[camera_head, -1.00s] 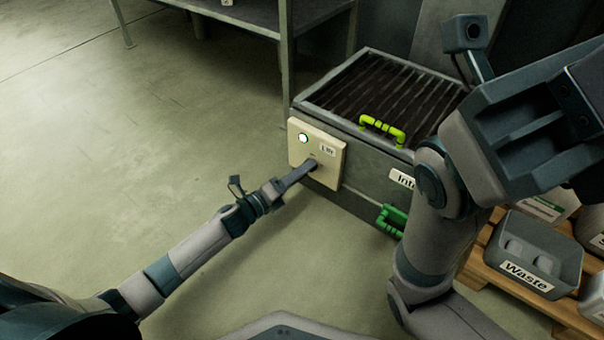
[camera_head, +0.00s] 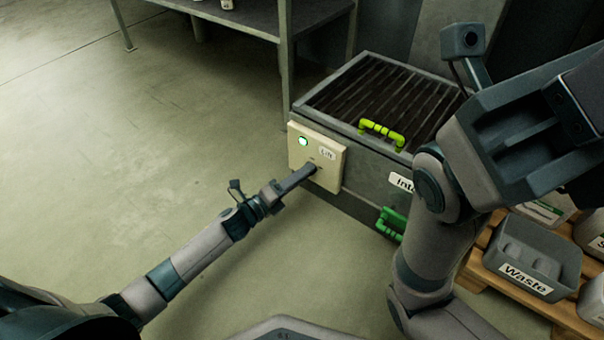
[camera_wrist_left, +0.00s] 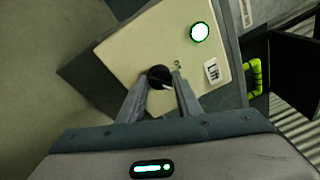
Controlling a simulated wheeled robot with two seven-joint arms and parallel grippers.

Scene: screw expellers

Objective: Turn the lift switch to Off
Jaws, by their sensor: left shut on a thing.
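The cream lift panel (camera_head: 330,157) is fixed to the side of the grey intake box. It carries a "Lift" label and a lit green-white lamp (camera_head: 303,141). My left gripper (camera_head: 313,170) reaches the panel and is shut on the lift switch, which it mostly hides in the head view. In the left wrist view, the black round switch knob (camera_wrist_left: 159,76) sits between the two fingertips of the left gripper (camera_wrist_left: 160,84). The knob's exact setting is hard to read. My right arm fills the right of the head view, its fingertips out of sight.
The grey intake box (camera_head: 364,180) has a grated top, a yellow-green handle (camera_head: 382,134) and a green handle (camera_head: 391,223). A grey Waste bin (camera_head: 534,258) stands on a wooden pallet (camera_head: 474,262) at right. A metal table (camera_head: 262,18) stands behind. The floor at left is clear.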

